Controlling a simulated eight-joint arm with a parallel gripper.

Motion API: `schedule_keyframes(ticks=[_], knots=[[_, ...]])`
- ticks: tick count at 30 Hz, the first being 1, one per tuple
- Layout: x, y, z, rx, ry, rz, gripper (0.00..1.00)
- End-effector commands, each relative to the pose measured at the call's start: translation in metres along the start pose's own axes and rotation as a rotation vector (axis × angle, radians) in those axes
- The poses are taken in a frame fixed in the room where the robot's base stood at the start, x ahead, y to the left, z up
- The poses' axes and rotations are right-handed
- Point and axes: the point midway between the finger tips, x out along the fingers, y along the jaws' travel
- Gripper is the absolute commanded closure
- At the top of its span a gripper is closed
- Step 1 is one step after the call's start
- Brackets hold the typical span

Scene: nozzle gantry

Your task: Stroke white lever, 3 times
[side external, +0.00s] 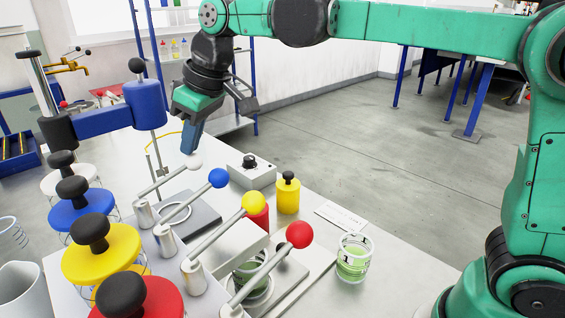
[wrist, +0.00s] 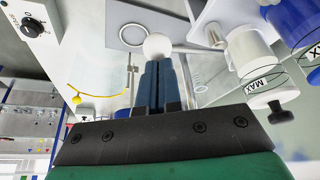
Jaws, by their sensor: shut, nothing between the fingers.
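The white lever (side external: 193,161) is the farthest of a row of levers with coloured balls in the side external view. Its white ball (wrist: 157,46) shows at the fingertips in the wrist view. My gripper (side external: 190,148) is shut and empty, pointing down, with its tips just above or touching the white ball; I cannot tell which. In the wrist view my shut fingers (wrist: 155,68) lie side by side, ending at the ball. The lever's rod slopes up from its metal post (side external: 143,213) to the ball.
Blue (side external: 218,178), yellow (side external: 254,203) and red (side external: 299,234) lever balls stand nearer. Matching lidded containers line the left. A grey knob box (side external: 251,169), a yellow weight (side external: 288,194) and a cup of green liquid (side external: 354,258) stand to the right. A blue clamp arm (side external: 108,119) is left of my gripper.

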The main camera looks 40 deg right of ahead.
Motion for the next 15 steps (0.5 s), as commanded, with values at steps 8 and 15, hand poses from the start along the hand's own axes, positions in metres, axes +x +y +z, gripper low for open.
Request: schedule_keyframes(ticks=[8,15], knots=[[0.013,-0.001,0.005,0.000,0.001,-0.002,1.00],[0.024,-0.001,0.010,0.000,0.000,-0.002,1.00]])
